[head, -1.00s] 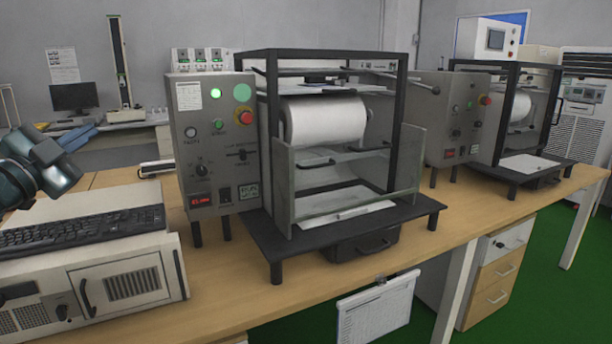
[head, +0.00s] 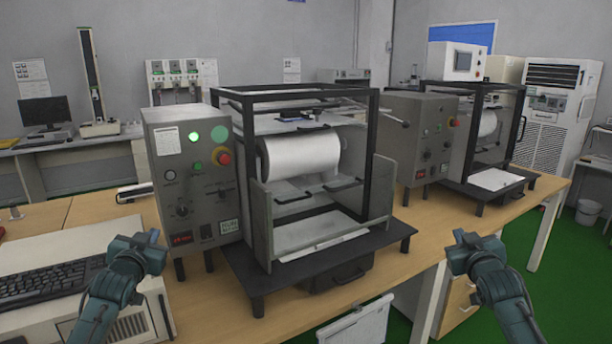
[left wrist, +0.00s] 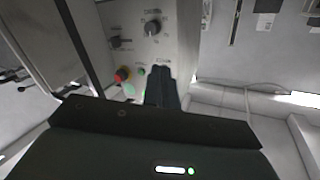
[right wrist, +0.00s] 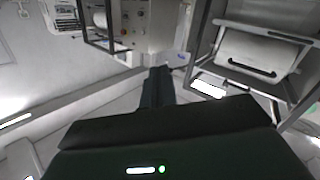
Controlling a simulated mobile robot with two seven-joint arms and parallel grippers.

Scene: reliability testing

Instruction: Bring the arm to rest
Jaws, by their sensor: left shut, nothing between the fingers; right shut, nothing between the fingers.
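My left gripper (left wrist: 162,88) shows in the left wrist view with its dark fingers together and nothing between them. In the head view the left arm (head: 122,278) is raised at the lower left, in front of the near machine's control box (head: 193,175) and over the keyboard area. My right gripper (right wrist: 158,88) shows in the right wrist view, also shut and empty. In the head view the right arm (head: 495,285) is raised at the lower right, in front of the bench. Both arms look roughly level with each other, and neither visibly touches anything.
A roller test machine (head: 375,200) with a black frame stands mid-bench. A second such machine (head: 522,130) stands behind, to the right. A keyboard (head: 45,284) lies on a white case at the lower left. Green floor (head: 565,295) is open at the right.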

